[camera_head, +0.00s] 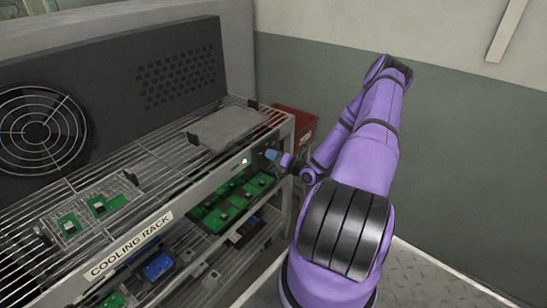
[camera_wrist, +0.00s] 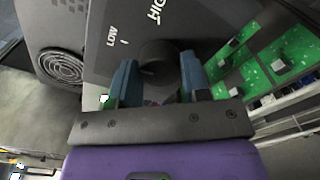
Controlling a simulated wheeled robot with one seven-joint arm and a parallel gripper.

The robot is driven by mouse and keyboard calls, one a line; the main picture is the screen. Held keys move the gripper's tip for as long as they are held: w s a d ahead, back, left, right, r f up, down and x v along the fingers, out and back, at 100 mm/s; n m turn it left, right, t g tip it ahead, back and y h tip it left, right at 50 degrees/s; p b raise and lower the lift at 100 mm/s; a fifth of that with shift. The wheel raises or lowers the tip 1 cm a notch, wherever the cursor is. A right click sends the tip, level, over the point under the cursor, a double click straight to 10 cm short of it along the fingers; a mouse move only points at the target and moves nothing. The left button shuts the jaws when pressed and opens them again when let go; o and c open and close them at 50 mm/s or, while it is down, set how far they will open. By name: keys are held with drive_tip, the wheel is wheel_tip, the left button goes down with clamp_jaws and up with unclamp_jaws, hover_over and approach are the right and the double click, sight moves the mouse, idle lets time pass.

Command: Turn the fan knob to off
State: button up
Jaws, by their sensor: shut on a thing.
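The fan knob (camera_wrist: 156,54) is a dark round knob on a dark panel in the wrist view. The panel carries the words LOW and HIGH, with a short white mark beside LOW. My gripper (camera_wrist: 158,68) has its blue fingers on either side of the knob and is shut on it. In the head view my gripper (camera_head: 271,155) reaches the right end of the rack's front rail, and I cannot make out the knob there. The fan (camera_head: 40,130) sits behind a round guard at the left; it also shows in the wrist view (camera_wrist: 62,67).
The wire cooling rack (camera_head: 130,245) holds several green circuit boards (camera_head: 222,212) on its shelves. A small green light (camera_head: 244,161) shows on its front rail. A red box (camera_head: 296,122) stands behind the rack's right end. A wall (camera_head: 460,150) rises at the right.

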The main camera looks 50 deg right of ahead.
drive_tip(key=n, duration=1)
idle(0.5)
drive_tip(key=o, duration=0.9)
drive_tip(key=shift+s, duration=0.1)
drive_tip(key=s, duration=0.7)
drive_tip(key=s+d, duration=0.1)
drive_tip(key=s, duration=0.2)
drive_tip(key=shift+s, duration=0.35)
